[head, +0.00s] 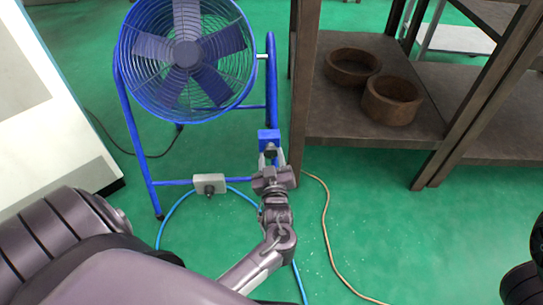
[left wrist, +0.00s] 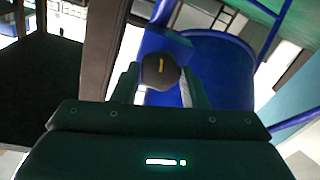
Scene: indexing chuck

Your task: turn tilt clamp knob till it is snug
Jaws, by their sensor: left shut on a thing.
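The blue fan (head: 187,54) stands on its blue tube frame at the upper left in the head view. A blue clamp block (head: 268,135) sits at the frame's right side. My left gripper (head: 270,154) reaches up to this block from below and is shut on the knob. In the left wrist view the dark round knob (left wrist: 160,71), with a short yellow mark on its face, sits between the two fingers. The blue clamp body shows behind it. The mark stands nearly upright, slightly tilted. The knob is mostly hidden by the gripper in the head view.
A brown shelf (head: 350,128) with two rusty rings stands at the right. A grey box (head: 209,183) is on the lower frame bar. A blue hose (head: 172,213) and a tan cable (head: 328,225) lie on the green floor. A pale cabinet (head: 50,120) is at the left.

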